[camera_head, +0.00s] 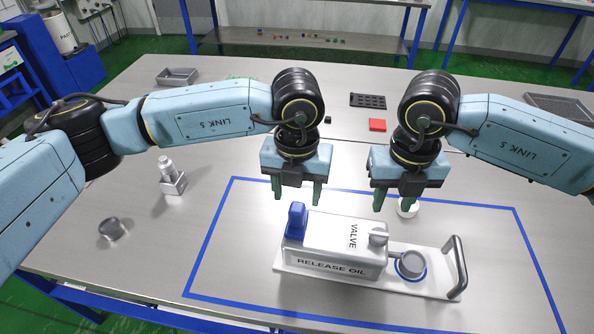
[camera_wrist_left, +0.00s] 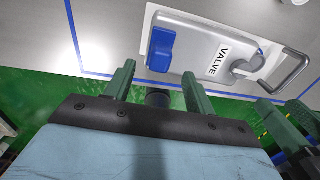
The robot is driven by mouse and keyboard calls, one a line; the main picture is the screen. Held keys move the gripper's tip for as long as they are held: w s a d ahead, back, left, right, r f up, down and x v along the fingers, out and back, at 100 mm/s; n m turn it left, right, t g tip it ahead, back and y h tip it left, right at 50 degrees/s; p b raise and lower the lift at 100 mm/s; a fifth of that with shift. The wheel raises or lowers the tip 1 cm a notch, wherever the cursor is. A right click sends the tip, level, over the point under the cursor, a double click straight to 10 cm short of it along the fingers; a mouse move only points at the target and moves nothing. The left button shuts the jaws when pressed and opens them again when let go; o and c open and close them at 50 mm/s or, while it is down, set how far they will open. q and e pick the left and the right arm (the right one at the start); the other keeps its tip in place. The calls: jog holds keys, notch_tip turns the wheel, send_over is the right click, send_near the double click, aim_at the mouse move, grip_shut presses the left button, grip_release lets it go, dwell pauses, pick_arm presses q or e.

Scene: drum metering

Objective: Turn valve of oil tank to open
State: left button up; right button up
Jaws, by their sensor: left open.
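The oil tank (camera_head: 335,240) is a white box marked VALVE and RELEASE OIL on a white base plate inside a blue taped outline. A blue valve handle (camera_head: 296,221) stands upright at its left end; it also shows in the left wrist view (camera_wrist_left: 161,50). A grey spout (camera_head: 378,237) is at the tank's right end, above a round grey cup (camera_head: 410,264) on the plate. My left gripper (camera_head: 297,196) is open and empty, just behind and above the handle, apart from it. My right gripper (camera_head: 395,203) has its fingers apart and looks empty, behind the spout end.
A grey bar handle (camera_head: 457,267) rises from the plate's right end. A white round piece (camera_head: 408,208) lies behind the tank.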

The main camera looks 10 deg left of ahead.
aim_at(297, 207)
pick_arm(q)
notch_tip(297, 207, down, 7)
dwell(0.3)
jog(key=shift+c, duration=0.4)
grip_shut()
pick_arm(e)
jog(key=shift+o, duration=0.4)
